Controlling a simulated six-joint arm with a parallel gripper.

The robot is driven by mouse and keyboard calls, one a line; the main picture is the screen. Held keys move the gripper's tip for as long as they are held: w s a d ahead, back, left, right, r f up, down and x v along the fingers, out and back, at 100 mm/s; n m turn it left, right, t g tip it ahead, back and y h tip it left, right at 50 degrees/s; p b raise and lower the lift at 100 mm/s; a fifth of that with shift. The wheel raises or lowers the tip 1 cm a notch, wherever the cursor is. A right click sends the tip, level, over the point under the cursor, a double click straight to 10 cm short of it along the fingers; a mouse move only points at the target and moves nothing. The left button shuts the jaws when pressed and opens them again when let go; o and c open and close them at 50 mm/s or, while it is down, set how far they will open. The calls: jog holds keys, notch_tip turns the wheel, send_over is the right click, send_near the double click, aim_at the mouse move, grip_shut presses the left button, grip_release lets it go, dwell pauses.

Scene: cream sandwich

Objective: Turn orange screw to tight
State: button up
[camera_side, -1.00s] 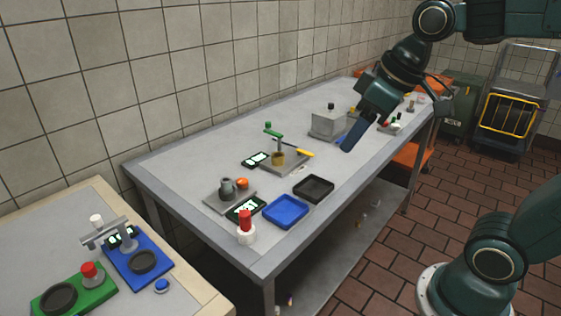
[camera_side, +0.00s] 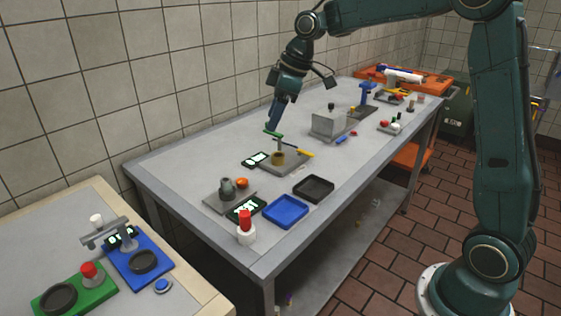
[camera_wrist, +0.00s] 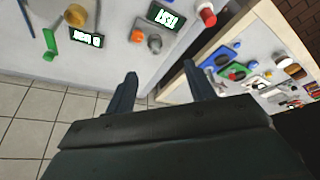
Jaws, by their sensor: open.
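The orange screw (camera_side: 242,183) is a small orange round piece on a grey metal plate (camera_side: 215,203), beside a dark grey rounded part (camera_side: 227,188). In the wrist view the orange screw (camera_wrist: 137,35) shows near the top middle, left of the grey part (camera_wrist: 154,43). My gripper (camera_side: 271,129) is above the back of the table, near the green-handled device, and away from the screw. In the wrist view its two fingers (camera_wrist: 159,74) are spread apart with nothing between them.
A green-handled stand (camera_side: 274,135) with a brass cup (camera_side: 277,158) is close to my gripper. A black-green display (camera_side: 246,209), red-capped white bottle (camera_side: 246,228), blue tray (camera_side: 285,211) and black tray (camera_side: 314,188) lie around the screw plate. A tiled wall (camera_side: 150,80) is behind.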

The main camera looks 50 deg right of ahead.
aim_at(243, 180)
jog(key=w+d+f+n+g+y, duration=0.1)
jog(key=w+d+f+n, duration=0.2)
jog(key=w+f, duration=0.6)
jog(key=shift+d+f, duration=0.5)
jog(key=shift+d, duration=0.25)
jog(key=x, duration=1.3)
jog(key=shift+w+a+f, duration=0.15)
jog(key=shift+a+f, duration=0.05)
jog(key=shift+f, duration=0.1)
jog(key=shift+c, duration=0.4)
jog(key=c, duration=0.9)
